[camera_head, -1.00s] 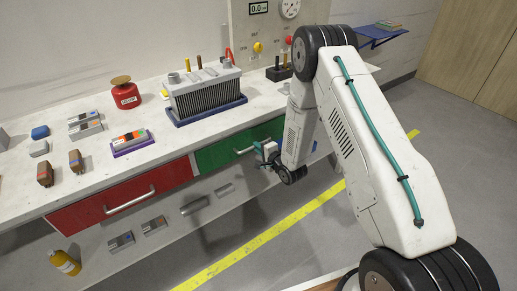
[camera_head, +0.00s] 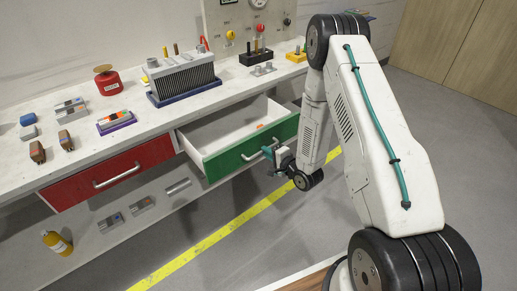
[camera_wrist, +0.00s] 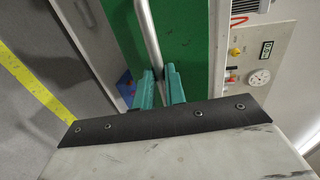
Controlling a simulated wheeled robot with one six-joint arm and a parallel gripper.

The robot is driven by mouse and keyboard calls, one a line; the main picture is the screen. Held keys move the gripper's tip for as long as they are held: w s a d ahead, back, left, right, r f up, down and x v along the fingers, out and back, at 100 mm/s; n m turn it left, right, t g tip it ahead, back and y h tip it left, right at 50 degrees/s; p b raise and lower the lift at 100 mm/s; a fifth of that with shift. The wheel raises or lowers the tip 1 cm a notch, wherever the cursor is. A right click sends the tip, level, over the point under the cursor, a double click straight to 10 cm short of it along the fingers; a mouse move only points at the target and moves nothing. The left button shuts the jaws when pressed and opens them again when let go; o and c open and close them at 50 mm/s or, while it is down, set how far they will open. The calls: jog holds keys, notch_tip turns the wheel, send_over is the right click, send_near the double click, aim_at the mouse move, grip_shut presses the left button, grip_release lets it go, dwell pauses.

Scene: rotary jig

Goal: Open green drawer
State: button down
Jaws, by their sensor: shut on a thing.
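The green drawer (camera_head: 228,160) is pulled out from under the workbench, and its white inside shows with a small orange item (camera_head: 260,126) in it. Its silver bar handle (camera_head: 258,154) runs along the green front. My gripper (camera_head: 270,153) is at the right part of this handle. In the wrist view the teal fingers of my gripper (camera_wrist: 159,88) are on both sides of the handle bar (camera_wrist: 147,35), shut on it. The green front (camera_wrist: 188,45) fills the upper middle of that view.
The red drawer (camera_head: 112,175) beside it is shut. The workbench (camera_head: 125,150) carries a finned block (camera_head: 180,78) on a blue tray, a red scale (camera_head: 107,81) and several small parts. A yellow bottle (camera_head: 57,243) stands below. The floor (camera_head: 225,262) in front is clear, with a yellow stripe.

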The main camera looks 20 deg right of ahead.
jog(key=f+v, duration=0.1)
jog(key=v, duration=0.5)
jog(key=shift+s+f, duration=0.2)
jog(key=c, duration=1.5)
grip_release()
jog(key=shift+o, duration=0.2)
jog(key=v, duration=0.7)
jog(key=shift+s, duration=0.35)
jog(key=shift+d+r, duration=0.1)
jog(key=shift+d, duration=0.05)
